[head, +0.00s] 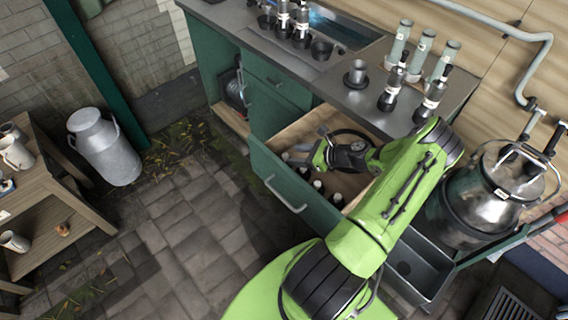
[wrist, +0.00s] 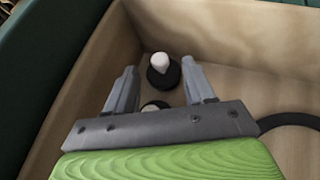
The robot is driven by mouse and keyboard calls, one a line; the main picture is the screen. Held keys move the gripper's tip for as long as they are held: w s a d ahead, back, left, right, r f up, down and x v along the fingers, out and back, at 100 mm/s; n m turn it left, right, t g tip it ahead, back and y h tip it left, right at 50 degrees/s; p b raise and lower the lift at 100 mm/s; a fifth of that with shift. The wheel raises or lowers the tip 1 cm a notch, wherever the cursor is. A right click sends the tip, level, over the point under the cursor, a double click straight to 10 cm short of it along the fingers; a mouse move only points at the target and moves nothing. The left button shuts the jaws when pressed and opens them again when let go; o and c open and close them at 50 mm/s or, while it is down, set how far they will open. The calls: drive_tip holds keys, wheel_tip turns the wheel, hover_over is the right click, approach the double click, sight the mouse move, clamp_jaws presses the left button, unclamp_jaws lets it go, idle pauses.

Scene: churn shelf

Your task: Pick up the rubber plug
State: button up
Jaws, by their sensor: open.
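In the wrist view, a small black round piece with a white top (wrist: 163,72) stands on the drawer floor near the corner. It looks like a rubber plug, but I cannot be sure. A second similar piece (wrist: 155,106) is mostly hidden behind my gripper's palm. My gripper (wrist: 160,69) is open, its two fingers on either side of the first piece in the picture; contact cannot be told. In the head view, my gripper (head: 312,152) reaches into the open drawer (head: 290,200), and several small dark pieces with pale tops (head: 318,185) show there.
A black hose or ring (wrist: 290,120) lies in the drawer at right. Wooden drawer walls stand close to the fingers. Above is a metal counter (head: 345,90) with dark fittings. A metal churn (head: 490,195) stands right, another can (head: 103,147) left.

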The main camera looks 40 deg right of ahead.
sight(286, 155)
drive_tip(key=x, duration=0.3)
drive_tip(key=shift+f, duration=0.15)
clamp_jaws()
